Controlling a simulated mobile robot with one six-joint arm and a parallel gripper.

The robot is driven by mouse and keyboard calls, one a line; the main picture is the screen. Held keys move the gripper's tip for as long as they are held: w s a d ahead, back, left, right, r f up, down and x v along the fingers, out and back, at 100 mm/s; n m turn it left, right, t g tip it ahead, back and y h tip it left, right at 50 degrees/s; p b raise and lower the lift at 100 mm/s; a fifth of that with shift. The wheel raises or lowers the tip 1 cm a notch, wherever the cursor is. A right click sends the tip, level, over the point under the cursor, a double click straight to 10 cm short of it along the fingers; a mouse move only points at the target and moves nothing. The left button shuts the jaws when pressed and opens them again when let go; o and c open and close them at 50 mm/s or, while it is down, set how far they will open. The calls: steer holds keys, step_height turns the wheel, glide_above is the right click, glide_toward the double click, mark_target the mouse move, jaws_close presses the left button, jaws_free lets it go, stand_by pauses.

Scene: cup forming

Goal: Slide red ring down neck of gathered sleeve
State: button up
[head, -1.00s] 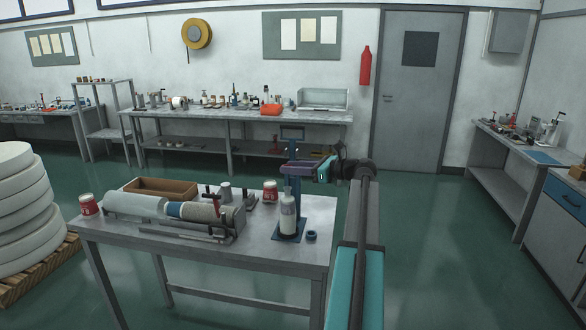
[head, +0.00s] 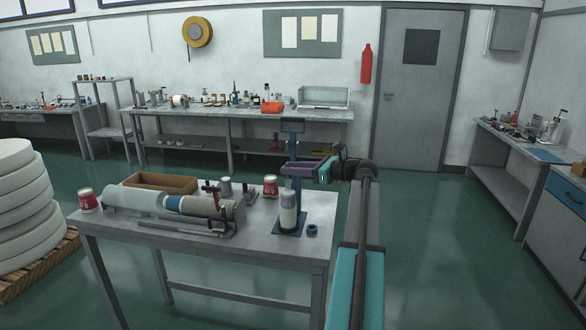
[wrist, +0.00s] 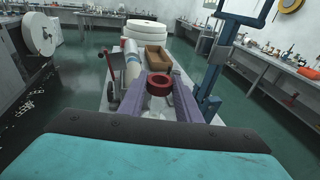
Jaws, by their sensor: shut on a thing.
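My gripper (head: 290,169) has purple fingers and is over the upright white sleeve (head: 288,212) on its blue stand. Below the ring, a pale translucent part of the sleeve (wrist: 154,104) shows between the fingers. In the head view the narrow top of the sleeve rises to just under the fingers, which hide the ring there. I cannot tell whether the ring is around the neck.
The blue stand's post (head: 292,147) rises close behind the fingers. A small blue ring (head: 312,230) lies on the bench (head: 265,240). Red-labelled jars (head: 271,186), a wooden tray (head: 160,182) and a roller fixture (head: 135,200) occupy its left and middle.

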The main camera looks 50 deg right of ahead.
mark_target(294, 193)
steer(key=shift+f+b, duration=0.85)
steer(key=shift+f, duration=0.6)
steer(key=shift+b, duration=0.95)
stand_by(1.3)
steer(key=shift+f+b, duration=1.65)
steer(key=shift+f, duration=0.7)
stand_by(0.9)
steer(key=o, duration=1.1)
